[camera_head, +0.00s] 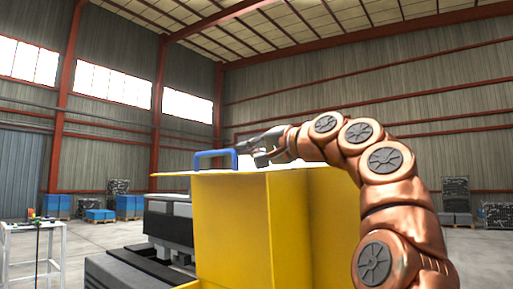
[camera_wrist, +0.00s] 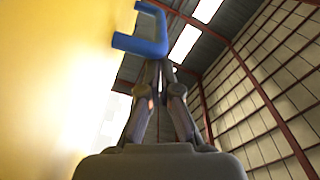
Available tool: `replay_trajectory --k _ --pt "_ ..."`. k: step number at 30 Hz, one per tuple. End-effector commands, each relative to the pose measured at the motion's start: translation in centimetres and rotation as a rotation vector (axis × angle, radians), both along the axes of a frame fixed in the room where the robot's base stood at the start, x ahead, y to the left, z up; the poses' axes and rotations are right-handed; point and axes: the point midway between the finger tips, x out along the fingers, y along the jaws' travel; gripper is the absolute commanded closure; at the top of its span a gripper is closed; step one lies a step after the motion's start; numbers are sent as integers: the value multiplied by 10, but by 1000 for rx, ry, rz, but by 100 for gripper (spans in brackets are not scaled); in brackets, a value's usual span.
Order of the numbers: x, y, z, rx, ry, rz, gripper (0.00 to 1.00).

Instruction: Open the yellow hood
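The yellow hood (camera_head: 235,225) stands in the middle of the head view as a large box-like cover, its top lying flat. It also fills the left of the wrist view (camera_wrist: 50,70). A blue U-shaped handle (camera_head: 215,154) rises from its top; the handle shows at the upper middle of the wrist view (camera_wrist: 140,43). My gripper (camera_head: 240,149) reaches in from the right, its tips at the near-right end of the handle. In the wrist view the fingers (camera_wrist: 160,68) lie close together and their tips overlap the handle. Whether they clamp it is hidden.
Dark and grey machine parts (camera_head: 170,222) lie left of the hood. A white table (camera_head: 35,232) with small items stands at far left. Blue crates (camera_head: 128,206) line the back wall. The floor between the table and the machine is clear.

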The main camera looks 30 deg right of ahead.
Motion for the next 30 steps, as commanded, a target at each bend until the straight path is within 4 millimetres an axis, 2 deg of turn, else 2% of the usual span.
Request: replay_trajectory --k 14,16,25,30 --pt "0 -35 20 1 0 0 100" --pt "-14 -38 15 -1 -1 0 100" --pt "-67 -58 16 1 -5 -4 100" --pt "-87 -65 16 -1 -1 0 100"
